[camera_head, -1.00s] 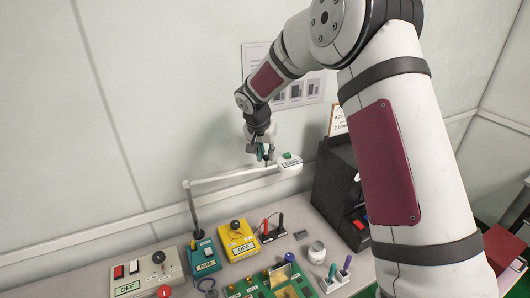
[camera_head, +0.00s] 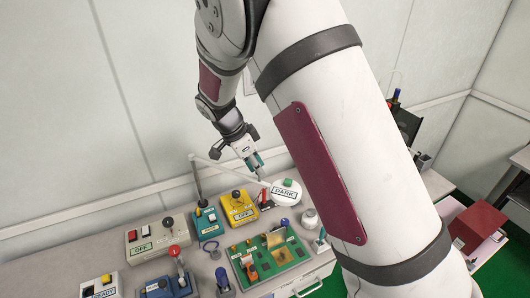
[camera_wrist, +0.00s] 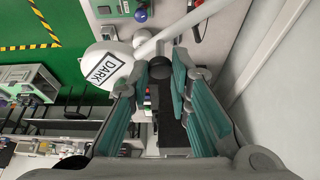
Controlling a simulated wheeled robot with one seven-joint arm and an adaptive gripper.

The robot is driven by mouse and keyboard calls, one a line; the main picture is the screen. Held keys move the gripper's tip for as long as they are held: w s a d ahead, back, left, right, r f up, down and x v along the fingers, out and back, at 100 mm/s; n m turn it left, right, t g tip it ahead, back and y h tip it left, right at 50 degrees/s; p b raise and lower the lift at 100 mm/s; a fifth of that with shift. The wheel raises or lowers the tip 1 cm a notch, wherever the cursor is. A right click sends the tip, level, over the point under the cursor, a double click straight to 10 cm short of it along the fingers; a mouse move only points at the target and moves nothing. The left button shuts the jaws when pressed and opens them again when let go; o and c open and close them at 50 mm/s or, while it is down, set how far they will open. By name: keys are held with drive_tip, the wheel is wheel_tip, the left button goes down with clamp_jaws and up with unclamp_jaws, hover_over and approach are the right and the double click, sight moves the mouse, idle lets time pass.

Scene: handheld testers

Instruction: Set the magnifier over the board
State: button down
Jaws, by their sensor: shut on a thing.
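The magnifier has a round white head (camera_head: 286,192) with a DARK label and a green button, on a white jointed arm (camera_head: 214,164) rising from a post. My gripper (camera_head: 257,167) is at the magnifier's arm just behind the head, shut on the magnifier. In the wrist view the teal fingers (camera_wrist: 180,75) close around a dark knob by the white arm, with the head (camera_wrist: 104,66) to their left. The green board (camera_head: 265,269) with gold and orange parts lies on the bench in front of the head. The head is raised above the bench, near the board's back edge.
A yellow box (camera_head: 238,211) and a teal box (camera_head: 206,223) stand behind and left of the board. A grey tester (camera_head: 152,240) and a blue device (camera_head: 166,287) are farther left. A small white pot (camera_head: 309,219) stands right of the board. My arm hides the right of the bench.

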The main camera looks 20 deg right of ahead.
drive_tip(key=s+a+m+g+p, duration=0.1)
drive_tip(key=s+a+m, duration=0.2)
drive_tip(key=s+a, duration=0.1)
drive_tip(key=shift+s+a+p, duration=0.15)
drive_tip(key=shift+a+p, duration=0.15)
drive_tip(key=shift+a, duration=0.35)
drive_tip(key=c, duration=1.5)
unclamp_jaws()
drive_tip(key=shift+o, duration=0.2)
drive_tip(key=v, duration=1.2)
